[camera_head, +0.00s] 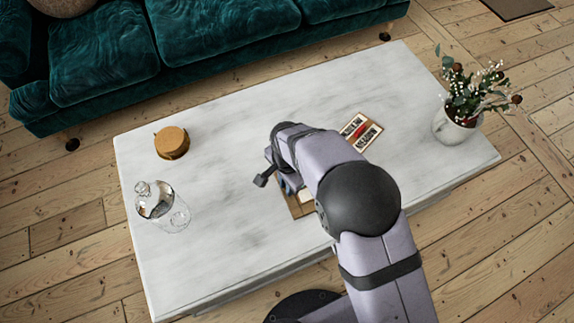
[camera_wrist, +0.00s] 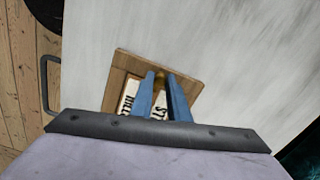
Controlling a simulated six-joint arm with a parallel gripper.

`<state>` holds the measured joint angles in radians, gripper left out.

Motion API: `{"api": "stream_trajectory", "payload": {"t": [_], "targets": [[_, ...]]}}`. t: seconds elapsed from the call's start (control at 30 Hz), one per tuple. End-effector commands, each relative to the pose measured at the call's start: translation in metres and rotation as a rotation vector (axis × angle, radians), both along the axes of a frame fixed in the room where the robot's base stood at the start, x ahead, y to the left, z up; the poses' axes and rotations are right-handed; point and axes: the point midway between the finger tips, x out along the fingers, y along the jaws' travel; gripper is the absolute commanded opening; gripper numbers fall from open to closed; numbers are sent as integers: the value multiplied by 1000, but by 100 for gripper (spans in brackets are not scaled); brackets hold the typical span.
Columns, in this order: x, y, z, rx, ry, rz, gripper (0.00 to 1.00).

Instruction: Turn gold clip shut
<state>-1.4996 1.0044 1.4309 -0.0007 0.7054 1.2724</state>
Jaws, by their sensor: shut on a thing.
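The gold clip (camera_wrist: 159,80) shows as a small gold piece between my fingertips in the wrist view. My gripper (camera_wrist: 161,82) has blue fingers and is shut on it. The clip sits over a wooden board (camera_wrist: 125,75) that lies on the marble table. White cards with black letters (camera_wrist: 130,97) show on the board beside and beneath the fingers. In the head view my arm covers most of the board (camera_head: 297,208), and the clip is hidden there. The clip's exact turn angle cannot be told.
The marble table (camera_head: 230,130) also holds a stack of round cork coasters (camera_head: 172,142), a glass carafe set (camera_head: 160,205), a small printed booklet (camera_head: 360,132) and a white vase with flowers (camera_head: 452,128). A green sofa (camera_head: 215,40) stands behind. The table's left middle is clear.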

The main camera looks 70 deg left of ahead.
Motion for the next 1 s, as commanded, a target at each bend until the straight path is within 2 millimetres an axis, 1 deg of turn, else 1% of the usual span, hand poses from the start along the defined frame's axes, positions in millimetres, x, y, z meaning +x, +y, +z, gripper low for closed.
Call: {"api": "stream_trajectory", "payload": {"t": [0.17,0.2,0.27,0.3,0.53,0.67,0.77,1.0], "targets": [[1,1,1,2,-1,-1,0],[1,1,1,2,-1,-1,17],[1,1,1,2,-1,-1,32],[1,1,1,1,-1,-1,34],[0,0,0,0,0,0,34],[0,0,4,1,0,0,34],[0,1,13,3,1,0,34],[0,1,45,3,0,0,34]]}}
